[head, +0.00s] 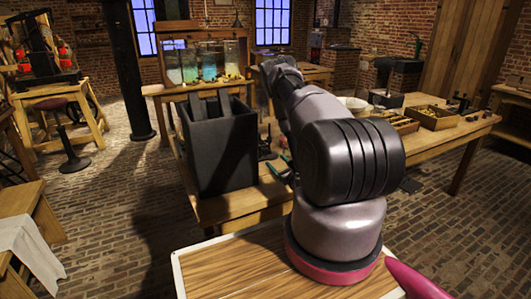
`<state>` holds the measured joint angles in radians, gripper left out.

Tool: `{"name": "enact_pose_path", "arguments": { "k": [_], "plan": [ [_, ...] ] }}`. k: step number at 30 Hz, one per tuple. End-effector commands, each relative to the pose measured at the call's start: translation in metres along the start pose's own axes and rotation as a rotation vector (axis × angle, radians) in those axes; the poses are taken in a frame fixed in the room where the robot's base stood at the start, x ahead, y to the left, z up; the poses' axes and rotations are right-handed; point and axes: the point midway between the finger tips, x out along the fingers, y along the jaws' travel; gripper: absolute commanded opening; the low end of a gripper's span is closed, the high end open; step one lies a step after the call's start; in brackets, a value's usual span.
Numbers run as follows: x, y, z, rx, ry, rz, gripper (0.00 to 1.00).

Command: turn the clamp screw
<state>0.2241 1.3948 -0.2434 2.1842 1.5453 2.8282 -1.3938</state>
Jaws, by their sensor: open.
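I cannot make out a clamp screw in the head view. A small dark metal piece (266,150) stands on the wooden worktable (245,203) just right of a black box; it is too small and dim to tell what it is. My arm reaches forward over this table and blocks its middle. My gripper is hidden behind the arm's own links, so neither its fingers nor anything near them shows.
The tall black open box (222,150) stands at the table's near left. Tools with green handles (280,170) lie beside it. Wooden trays (434,117) and a white bowl (355,104) sit to the right.

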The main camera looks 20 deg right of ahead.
Motion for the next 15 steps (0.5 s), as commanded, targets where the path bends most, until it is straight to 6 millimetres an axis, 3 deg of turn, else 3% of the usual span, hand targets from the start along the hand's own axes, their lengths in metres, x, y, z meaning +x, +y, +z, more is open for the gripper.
{"name": "enact_pose_path", "arguments": {
  "k": [8,15],
  "plan": [
    [0.021,0.004,-0.001,-0.005,0.001,0.009,0.73],
    [0.054,0.0,0.002,0.0,-0.006,-0.002,0.73]
  ]
}}
